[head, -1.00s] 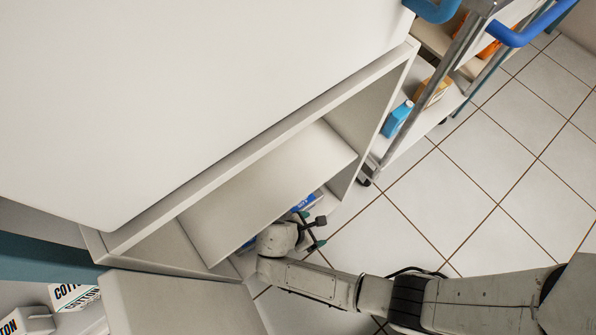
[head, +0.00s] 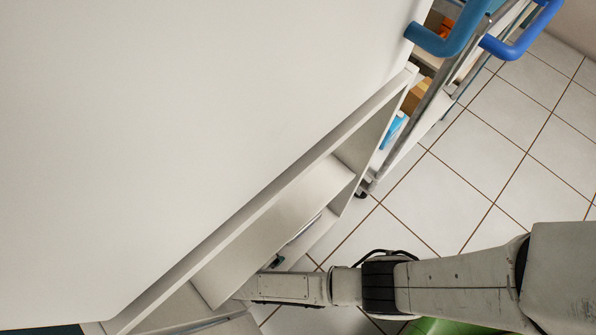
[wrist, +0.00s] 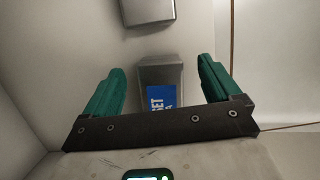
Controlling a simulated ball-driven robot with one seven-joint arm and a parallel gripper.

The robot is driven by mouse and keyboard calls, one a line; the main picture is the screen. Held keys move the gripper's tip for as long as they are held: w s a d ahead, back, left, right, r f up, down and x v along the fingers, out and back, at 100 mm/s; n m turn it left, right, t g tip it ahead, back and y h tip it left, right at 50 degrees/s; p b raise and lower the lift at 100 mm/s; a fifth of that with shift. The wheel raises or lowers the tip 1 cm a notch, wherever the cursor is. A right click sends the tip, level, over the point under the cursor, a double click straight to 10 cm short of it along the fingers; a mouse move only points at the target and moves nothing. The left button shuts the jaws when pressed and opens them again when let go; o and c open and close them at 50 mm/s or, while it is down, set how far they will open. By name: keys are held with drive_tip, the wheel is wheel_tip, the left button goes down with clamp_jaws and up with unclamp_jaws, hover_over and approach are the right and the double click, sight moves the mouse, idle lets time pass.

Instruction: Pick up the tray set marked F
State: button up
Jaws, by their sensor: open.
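In the wrist view my gripper (wrist: 160,66) is open, with one green finger on each side. A grey tray set (wrist: 160,74) with a blue label stands ahead, between the fingers and apart from both. Its label shows "SET" in white with part of another character below. My gripper's dark crossbar hides the label's lower part, so I cannot read its letter. A second grey item (wrist: 147,10) lies farther off, cut by the top edge. In the head view my arm reaches into the open cabinet, and the cabinet hides most of the gripper.
The cabinet (head: 262,238) has a pale shelf board and side walls close around the gripper. A trolley with blue handles (head: 455,35) stands to the right, with a blue carton (head: 393,131) on it. The tiled floor (head: 470,190) at right is clear.

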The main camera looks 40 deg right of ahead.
sight(317, 217)
drive_tip(key=d+b, duration=0.1)
drive_tip(key=d, duration=0.7)
drive_tip(key=shift+d+b, duration=0.35)
drive_tip(key=d+b, duration=0.1)
drive_tip(key=d, duration=0.1)
drive_tip(key=shift+d+f, duration=0.15)
drive_tip(key=shift+d, duration=0.15)
drive_tip(key=shift+d+b+x, duration=0.2)
drive_tip(key=shift+b+x, duration=0.5)
drive_tip(key=shift+x, duration=0.4)
drive_tip(key=shift+d+f, duration=0.15)
drive_tip(key=shift+f, duration=0.15)
drive_tip(key=shift+c, duration=0.3)
drive_tip(key=c, duration=1.2)
